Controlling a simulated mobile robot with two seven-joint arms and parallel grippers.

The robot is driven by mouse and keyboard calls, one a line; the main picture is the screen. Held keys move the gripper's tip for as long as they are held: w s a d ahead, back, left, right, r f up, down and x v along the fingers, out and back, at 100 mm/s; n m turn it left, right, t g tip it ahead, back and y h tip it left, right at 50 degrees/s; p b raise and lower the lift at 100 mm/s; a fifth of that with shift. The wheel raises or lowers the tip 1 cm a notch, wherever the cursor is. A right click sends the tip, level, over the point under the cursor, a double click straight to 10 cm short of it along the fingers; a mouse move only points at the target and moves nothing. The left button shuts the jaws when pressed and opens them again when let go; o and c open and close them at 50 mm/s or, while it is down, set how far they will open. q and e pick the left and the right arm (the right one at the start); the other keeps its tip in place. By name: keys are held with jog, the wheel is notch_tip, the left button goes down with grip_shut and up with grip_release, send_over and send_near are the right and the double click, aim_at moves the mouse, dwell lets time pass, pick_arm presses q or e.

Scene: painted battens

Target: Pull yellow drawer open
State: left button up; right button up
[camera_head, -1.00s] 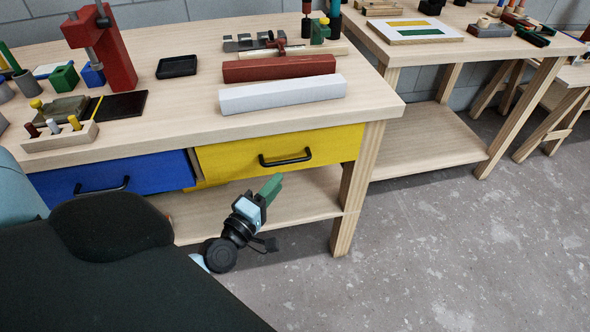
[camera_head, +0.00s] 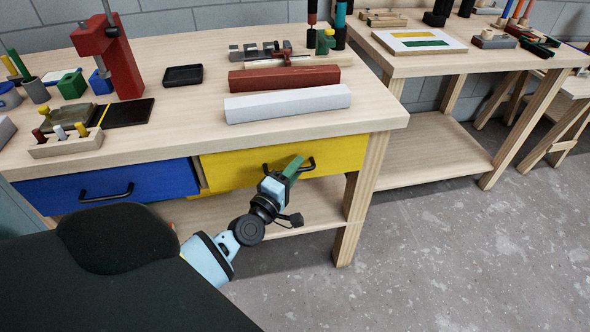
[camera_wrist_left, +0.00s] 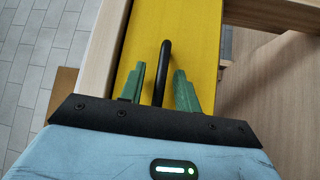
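The yellow drawer (camera_head: 228,168) is at the right of the workbench front, under the top. It looks shut or nearly so. Its black bar handle (camera_head: 309,164) is partly hidden by my left gripper (camera_head: 294,164) in the head view. In the left wrist view the handle (camera_wrist_left: 162,72) stands between the two green fingers of my left gripper (camera_wrist_left: 162,85), against the yellow drawer front (camera_wrist_left: 195,30). The fingers are open, with a gap on each side of the handle. My right gripper is not in view.
A blue drawer (camera_head: 60,190) with a black handle is to the left. On the workbench top (camera_head: 190,108) lie a white batten (camera_head: 288,103) and a red batten (camera_head: 290,77). A lower shelf (camera_head: 312,205) runs below the drawers. Bare floor (camera_head: 440,250) lies to the right.

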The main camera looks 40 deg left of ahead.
pick_arm(q)
grip_shut()
dwell(0.3)
jog(key=shift+d, duration=0.1)
jog(key=s+d+p, duration=0.4)
jog(key=s+d, duration=1.1)
jog(key=d, duration=0.3)
jog(key=shift+s, duration=0.15)
jog(key=shift+a, duration=0.1)
